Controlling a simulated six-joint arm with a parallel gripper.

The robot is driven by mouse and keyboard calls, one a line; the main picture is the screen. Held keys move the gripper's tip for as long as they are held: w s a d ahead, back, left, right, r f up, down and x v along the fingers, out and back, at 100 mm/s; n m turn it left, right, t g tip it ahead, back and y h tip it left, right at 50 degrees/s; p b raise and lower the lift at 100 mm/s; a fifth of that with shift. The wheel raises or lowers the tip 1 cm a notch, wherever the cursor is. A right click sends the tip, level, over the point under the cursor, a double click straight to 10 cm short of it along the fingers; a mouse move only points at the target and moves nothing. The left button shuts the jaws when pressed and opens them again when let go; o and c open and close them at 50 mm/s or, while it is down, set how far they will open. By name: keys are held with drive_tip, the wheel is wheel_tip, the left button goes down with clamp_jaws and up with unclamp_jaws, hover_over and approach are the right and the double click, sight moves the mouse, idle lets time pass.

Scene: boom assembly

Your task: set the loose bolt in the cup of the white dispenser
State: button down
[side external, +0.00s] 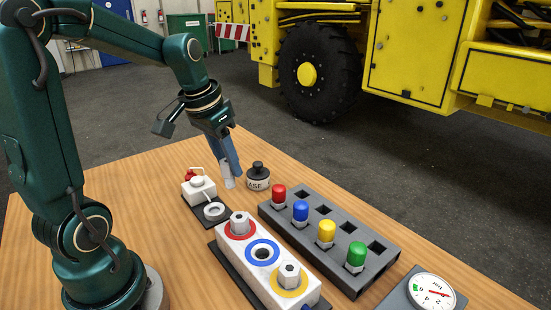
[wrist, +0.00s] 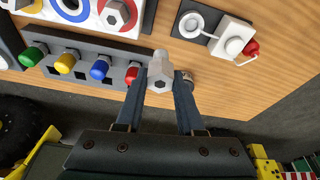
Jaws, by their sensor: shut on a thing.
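My gripper (side external: 229,178) is shut on the loose bolt (wrist: 160,72), a pale grey bolt with a hex head, held between the two fingertips. In the side view the bolt (side external: 228,181) shows partly below the fingers, just above the table or at its surface; I cannot tell which. The white dispenser (side external: 199,187) with a red part stands left of my gripper. Its round white cup (side external: 214,211) sits in front of it on a dark base and looks empty. In the wrist view, the dispenser (wrist: 235,37) and cup (wrist: 192,24) are up and right of the bolt.
A dark grease pot (side external: 258,178) stands close right of my gripper. A grey rack (side external: 330,240) holds red, blue, yellow and green capped pieces. A white block (side external: 258,280) has hex bolts in its red and yellow rings; its blue ring is empty. A gauge (side external: 432,291) is front right.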

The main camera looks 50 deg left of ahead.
drive_tip(key=shift+s+a+f+n, duration=0.35)
drive_tip(key=shift+a+f, duration=0.5)
drive_tip(key=shift+f, duration=0.35)
drive_tip(key=shift+s+a+f+n, duration=0.3)
drive_tip(key=shift+a+f, duration=0.55)
drive_tip(key=shift+f, duration=0.3)
drive_tip(key=shift+s+a+f+n, duration=0.35)
drive_tip(key=shift+a+f, duration=0.5)
drive_tip(key=shift+f, duration=0.35)
drive_tip(key=shift+f, duration=1.15)
drive_tip(key=shift+c, duration=2.2)
unclamp_jaws()
wheel_tip(320, 180, up, 7)
